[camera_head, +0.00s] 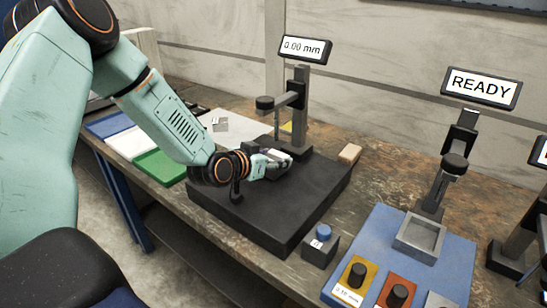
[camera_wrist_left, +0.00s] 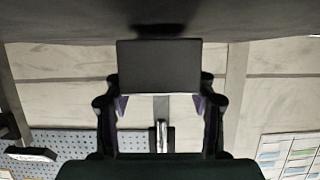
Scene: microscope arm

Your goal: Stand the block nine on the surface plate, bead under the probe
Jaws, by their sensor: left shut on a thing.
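The black surface plate (camera_head: 265,215) lies on the workbench. A dark gauge stand (camera_head: 301,95) with a screen reading 0.00 mm rises at its back, and its thin probe (camera_head: 277,124) hangs down over the plate. My left gripper (camera_head: 279,164) is low over the plate, close to the stand's foot and below the probe. It is shut on a dark block (camera_wrist_left: 160,66), which fills the space between the fingers in the wrist view. The block's number and bead cannot be made out, nor whether it touches the plate. My right gripper is not in view.
A small box with a blue button (camera_head: 323,232) stands at the plate's front right corner. A tan block (camera_head: 349,153) lies beyond its right edge. A blue board (camera_head: 452,262) with knobs and a READY screen (camera_head: 480,88) is at the right. The plate's front is clear.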

